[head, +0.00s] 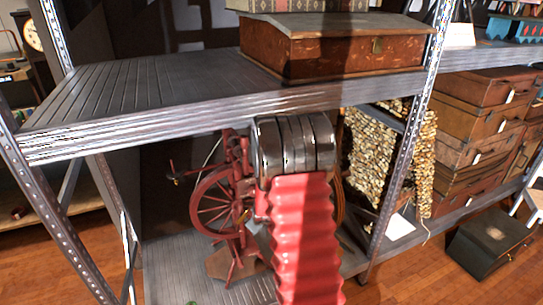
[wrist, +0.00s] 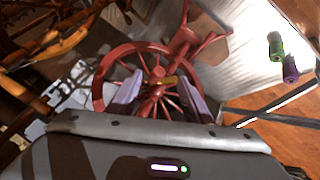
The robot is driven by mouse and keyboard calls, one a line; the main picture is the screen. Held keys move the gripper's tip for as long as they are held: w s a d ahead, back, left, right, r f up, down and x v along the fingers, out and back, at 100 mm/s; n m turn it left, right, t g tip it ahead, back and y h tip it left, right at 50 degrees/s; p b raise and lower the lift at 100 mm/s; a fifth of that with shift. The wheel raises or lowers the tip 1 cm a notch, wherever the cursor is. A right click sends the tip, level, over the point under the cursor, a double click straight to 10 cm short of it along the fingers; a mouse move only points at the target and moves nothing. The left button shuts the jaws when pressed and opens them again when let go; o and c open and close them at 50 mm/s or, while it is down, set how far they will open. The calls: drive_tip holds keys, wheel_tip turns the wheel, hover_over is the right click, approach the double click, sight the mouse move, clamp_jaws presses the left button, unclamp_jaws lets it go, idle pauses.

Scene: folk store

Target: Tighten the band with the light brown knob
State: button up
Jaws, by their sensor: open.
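A red spinning wheel (head: 216,200) stands on the lower shelf in the head view, left of my arm. It also fills the middle of the wrist view (wrist: 105,75). A small light brown knob (wrist: 169,81) shows near the wheel's hub in the wrist view. My gripper (wrist: 159,80) is open, its two pale purple fingers spread left and right of the knob in the picture. The gap in depth between fingers and knob is unclear, and I see no contact. In the head view my arm covers part of the wheel's right side. I cannot make out the band clearly.
The upper shelf (head: 130,95) holds a wooden box (head: 330,50) above my arm. Metal posts (head: 405,135) frame the bay. A green spool (wrist: 276,47) and a purple spool (wrist: 290,70) are at the right in the wrist view. Stacked suitcases (head: 480,120) stand farther right.

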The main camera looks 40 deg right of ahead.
drive_tip(key=w+d+n+t+h, duration=0.3)
drive_tip(key=w+d, duration=0.2)
drive_tip(key=d, duration=0.4)
drive_tip(key=w+d+r+n+t+h, duration=0.1)
drive_tip(key=r+n+t+h, duration=0.1)
drive_tip(key=r, duration=0.3)
drive_tip(key=w+d+r+n+t+h, duration=0.2)
drive_tip(key=r+n, duration=0.1)
drive_tip(key=r, duration=0.3)
drive_tip(key=shift+w+d+r+n, duration=0.2)
drive_tip(key=shift+w+n, duration=0.05)
drive_tip(key=shift+n, duration=0.15)
drive_tip(key=shift+w+d, duration=0.1)
drive_tip(key=shift+w, duration=0.05)
drive_tip(key=shift+r+x, duration=0.15)
drive_tip(key=shift+x, duration=2.8)
drive_tip(key=shift+r+x, duration=0.1)
drive_tip(key=shift+x, duration=2.8)
drive_tip(key=shift+c, duration=0.6)
drive_tip(key=shift+f, duration=0.1)
drive_tip(key=c, duration=0.9)
